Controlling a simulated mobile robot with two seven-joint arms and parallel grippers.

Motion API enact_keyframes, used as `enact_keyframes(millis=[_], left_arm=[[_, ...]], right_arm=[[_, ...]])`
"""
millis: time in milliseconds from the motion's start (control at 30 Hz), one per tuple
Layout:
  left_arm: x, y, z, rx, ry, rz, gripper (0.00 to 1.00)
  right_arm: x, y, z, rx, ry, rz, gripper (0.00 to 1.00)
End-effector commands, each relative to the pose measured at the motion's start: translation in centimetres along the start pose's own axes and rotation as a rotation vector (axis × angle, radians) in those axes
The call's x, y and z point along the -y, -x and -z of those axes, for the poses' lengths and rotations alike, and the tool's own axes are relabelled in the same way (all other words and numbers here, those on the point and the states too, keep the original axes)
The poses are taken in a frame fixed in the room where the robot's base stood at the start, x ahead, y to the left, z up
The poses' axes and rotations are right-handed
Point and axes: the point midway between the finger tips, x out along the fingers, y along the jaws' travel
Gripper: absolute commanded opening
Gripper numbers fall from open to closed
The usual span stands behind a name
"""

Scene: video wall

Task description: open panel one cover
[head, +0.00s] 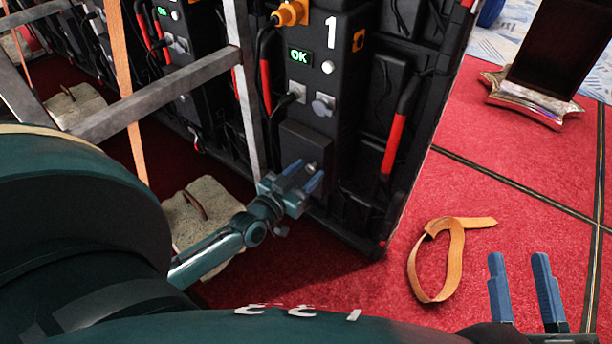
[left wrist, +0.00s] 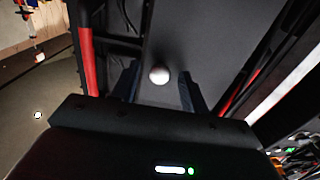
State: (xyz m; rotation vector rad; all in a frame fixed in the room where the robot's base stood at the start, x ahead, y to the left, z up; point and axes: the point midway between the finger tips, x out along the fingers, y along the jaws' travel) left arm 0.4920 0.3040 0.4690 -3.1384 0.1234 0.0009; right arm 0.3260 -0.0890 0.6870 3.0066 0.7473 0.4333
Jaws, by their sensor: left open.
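Panel one (head: 335,110) is the dark cabinet back marked with a white 1 and a lit green OK. Its cover (head: 304,143) is a dark plate low on the panel and looks shut. A small round knob (head: 311,168) sits at the cover's lower part. My left gripper (head: 305,172) is open at the knob. In the left wrist view the pale knob (left wrist: 159,75) shows between its two spread fingers (left wrist: 158,82), with gaps on both sides. I cannot tell how deep the fingers reach. My right gripper (head: 519,257) is open and empty at the lower right, away from the panel.
A metal frame bar (head: 247,90) stands left of panel one. Sandbags (head: 205,212) lie on the floor at left. An orange strap (head: 450,262) lies on the red carpet (head: 505,180). A dark screen on a stand (head: 525,97) is at the upper right.

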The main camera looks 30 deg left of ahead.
Motion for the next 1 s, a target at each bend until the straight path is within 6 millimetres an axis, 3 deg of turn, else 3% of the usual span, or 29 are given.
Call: enact_keyframes(millis=[333,867,1000], left_arm=[[-0.02,-0.36,0.05,0.0,0.001,0.0,0.44],[-0.01,-0.33,0.04,0.0,0.001,0.0,0.01],[-0.02,-0.33,0.04,0.0,0.001,0.0,0.0]], right_arm=[[-0.13,-0.23,0.47,-0.019,0.009,0.003,0.36],[-0.08,-0.13,0.27,-0.012,0.006,0.003,0.36],[-0.06,-0.11,0.18,-0.01,0.006,0.003,0.36]])
